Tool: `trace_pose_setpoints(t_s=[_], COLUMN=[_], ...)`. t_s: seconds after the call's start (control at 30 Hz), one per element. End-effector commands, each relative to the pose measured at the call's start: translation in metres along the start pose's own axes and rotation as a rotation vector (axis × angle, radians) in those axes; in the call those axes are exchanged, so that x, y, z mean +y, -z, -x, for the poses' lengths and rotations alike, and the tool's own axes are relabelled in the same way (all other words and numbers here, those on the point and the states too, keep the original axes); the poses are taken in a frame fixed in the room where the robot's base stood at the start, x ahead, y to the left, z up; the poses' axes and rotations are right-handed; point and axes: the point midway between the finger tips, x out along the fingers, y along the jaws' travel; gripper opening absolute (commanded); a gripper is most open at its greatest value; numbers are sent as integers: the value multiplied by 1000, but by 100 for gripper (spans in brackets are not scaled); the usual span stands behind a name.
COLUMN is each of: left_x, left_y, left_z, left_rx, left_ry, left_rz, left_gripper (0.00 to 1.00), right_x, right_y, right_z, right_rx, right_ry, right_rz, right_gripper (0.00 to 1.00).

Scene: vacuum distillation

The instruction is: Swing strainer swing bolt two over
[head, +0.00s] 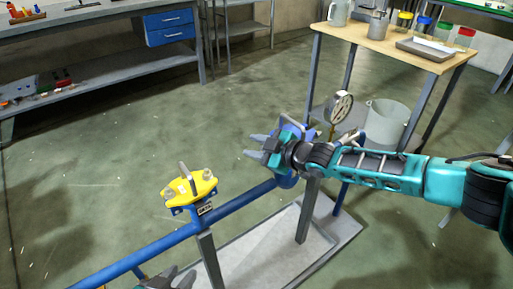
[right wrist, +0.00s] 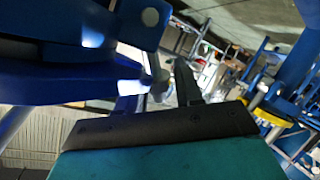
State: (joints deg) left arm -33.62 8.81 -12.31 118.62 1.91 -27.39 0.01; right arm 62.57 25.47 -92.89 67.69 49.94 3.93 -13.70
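The strainer's yellow cover (head: 190,187) sits on the blue pipe (head: 245,197) at the centre-left of the head view. A grey bar stands up from its middle, and a pale knob-like bolt head shows at each end, left (head: 170,194) and right (head: 208,175). A yellow part, probably the same cover, shows at the right of the right wrist view (right wrist: 268,114). My right gripper (head: 255,147) is beyond and right of the cover, apart from it, by a blue fitting; its fingers look spread and empty. My left gripper (head: 180,282) is cut off at the bottom edge.
A pressure gauge (head: 341,107) stands just right of my right gripper. Grey posts (head: 210,262) carry the pipe over a pale base plate. Open floor lies left of the pipe.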

Motion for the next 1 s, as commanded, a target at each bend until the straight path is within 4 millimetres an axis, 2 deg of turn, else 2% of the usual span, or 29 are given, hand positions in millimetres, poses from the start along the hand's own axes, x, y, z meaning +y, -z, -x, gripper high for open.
trace_pose_setpoints(t_s=[0.17,0.53,0.77,1.0], left_x=[1,1,2,2], left_y=[-2,-4,-2,9], left_z=[1,1,2,9], left_rx=[-4,-8,-8,-8], left_ry=[-1,-1,-1,-1], left_rz=[1,3,6,9], left_gripper=[35,35,35,35], right_x=[0,0,0,-5], right_y=[0,0,0,2], right_z=[0,0,0,-1], right_rx=[0,0,-5,-39], right_ry=[0,0,-1,-11], right_rz=[0,-1,8,87], right_gripper=[35,1,0,0])
